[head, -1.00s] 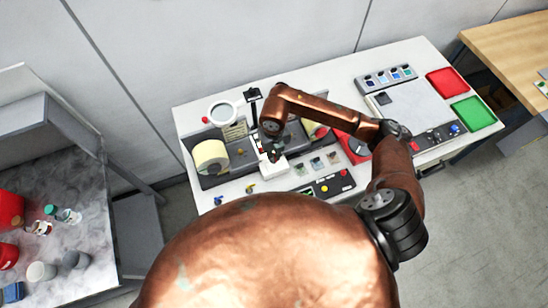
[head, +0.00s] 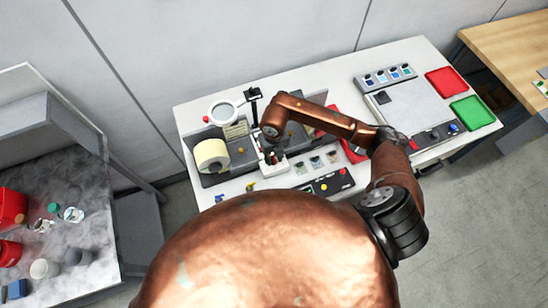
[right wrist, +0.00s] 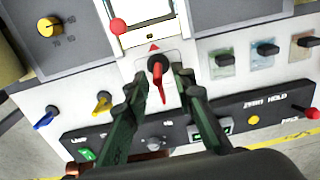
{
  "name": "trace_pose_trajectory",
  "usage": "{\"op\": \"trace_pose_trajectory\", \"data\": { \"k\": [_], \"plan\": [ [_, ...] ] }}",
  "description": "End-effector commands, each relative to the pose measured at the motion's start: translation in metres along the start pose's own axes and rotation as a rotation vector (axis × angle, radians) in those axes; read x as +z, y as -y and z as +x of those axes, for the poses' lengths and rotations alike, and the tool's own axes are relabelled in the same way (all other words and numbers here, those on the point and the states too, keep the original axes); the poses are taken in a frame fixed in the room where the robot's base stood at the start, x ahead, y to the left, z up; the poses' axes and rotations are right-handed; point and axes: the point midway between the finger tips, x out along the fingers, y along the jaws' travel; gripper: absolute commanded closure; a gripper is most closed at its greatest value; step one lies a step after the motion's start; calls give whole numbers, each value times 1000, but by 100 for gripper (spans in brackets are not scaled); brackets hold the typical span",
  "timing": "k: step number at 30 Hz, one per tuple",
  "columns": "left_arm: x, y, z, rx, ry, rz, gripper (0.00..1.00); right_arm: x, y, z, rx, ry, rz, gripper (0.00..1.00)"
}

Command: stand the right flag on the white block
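In the head view the right gripper (head: 272,155) is small and just above the block. My left gripper is not in view.
Several small dark handles on coloured cards (right wrist: 225,62) lie right of the block. Blue (right wrist: 43,118) and yellow (right wrist: 103,103) levers are at the left. A dark button panel (right wrist: 250,122) lies in front. A label roll (head: 211,156) and magnifier (head: 222,111) stand nearby.

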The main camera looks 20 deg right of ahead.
Motion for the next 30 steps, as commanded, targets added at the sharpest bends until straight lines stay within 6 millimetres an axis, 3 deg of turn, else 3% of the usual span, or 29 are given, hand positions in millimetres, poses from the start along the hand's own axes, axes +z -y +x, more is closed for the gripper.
{"op": "trace_pose_trajectory", "data": {
  "k": [11, 14, 24, 30],
  "plan": [
    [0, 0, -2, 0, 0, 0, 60, 1, 0, -7, 1, 3, -1, 76],
    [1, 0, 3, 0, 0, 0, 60, 2, 0, -20, 1, 4, -2, 76],
    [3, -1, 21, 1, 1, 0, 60, 2, 0, -91, 0, 5, -2, 76],
    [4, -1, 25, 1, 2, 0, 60, 1, 0, -116, 0, 2, -1, 76]
  ]
}}
